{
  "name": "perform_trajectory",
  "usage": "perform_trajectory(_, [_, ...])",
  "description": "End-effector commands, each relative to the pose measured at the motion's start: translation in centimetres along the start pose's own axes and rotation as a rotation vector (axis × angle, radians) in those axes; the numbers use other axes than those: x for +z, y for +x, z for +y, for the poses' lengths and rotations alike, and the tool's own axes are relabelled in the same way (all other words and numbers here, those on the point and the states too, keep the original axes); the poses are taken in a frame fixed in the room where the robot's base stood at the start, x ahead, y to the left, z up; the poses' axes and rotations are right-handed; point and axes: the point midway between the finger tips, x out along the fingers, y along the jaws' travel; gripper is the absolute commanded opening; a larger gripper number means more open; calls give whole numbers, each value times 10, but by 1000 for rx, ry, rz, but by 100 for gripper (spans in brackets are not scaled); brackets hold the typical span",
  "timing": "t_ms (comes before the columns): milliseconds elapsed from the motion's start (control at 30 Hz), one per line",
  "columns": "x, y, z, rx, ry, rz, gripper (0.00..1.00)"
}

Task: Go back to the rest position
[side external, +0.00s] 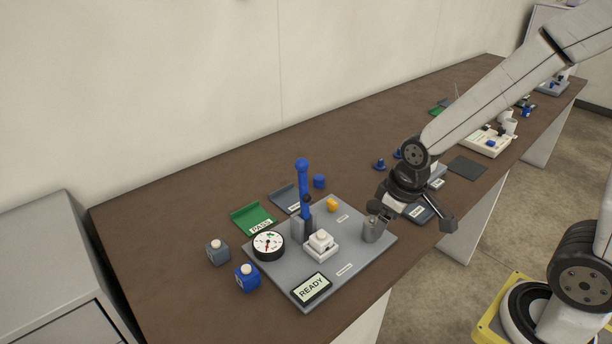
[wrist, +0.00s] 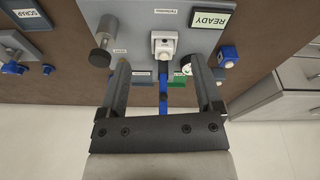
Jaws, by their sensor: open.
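My gripper (side external: 414,214) hangs low beside the right end of a grey plate (side external: 345,282) in the side view. Its fingers are spread wide with nothing between them. In the wrist view my gripper (wrist: 160,62) frames a white block (wrist: 164,40) and a blue upright rod (wrist: 163,88), which lie beyond the fingertips. A grey metal cylinder (side external: 371,231) stands on the plate close to one finger; I cannot tell whether they touch. The plate also bears a round gauge (side external: 268,246), a READY display (side external: 311,289) and a small yellow piece (side external: 333,204).
A green PASS tray (side external: 253,218) and a blue-grey tray (side external: 283,197) lie behind the plate. A blue cube (side external: 247,277) and a grey cube (side external: 218,252) sit at its left. More trays and blue parts lie along the bench at right. The bench's back middle is clear.

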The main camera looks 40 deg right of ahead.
Motion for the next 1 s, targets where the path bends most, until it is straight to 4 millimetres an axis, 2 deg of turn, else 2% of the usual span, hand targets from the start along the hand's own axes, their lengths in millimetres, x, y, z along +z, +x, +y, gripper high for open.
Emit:
perform_trajectory(100, [14, -3, -1, 2, 99, 16, 84])
perform_trajectory(233, [21, -4, -2, 3, 150, 23, 84])
perform_trajectory(1000, [21, -4, -2, 3, 157, 23, 84])
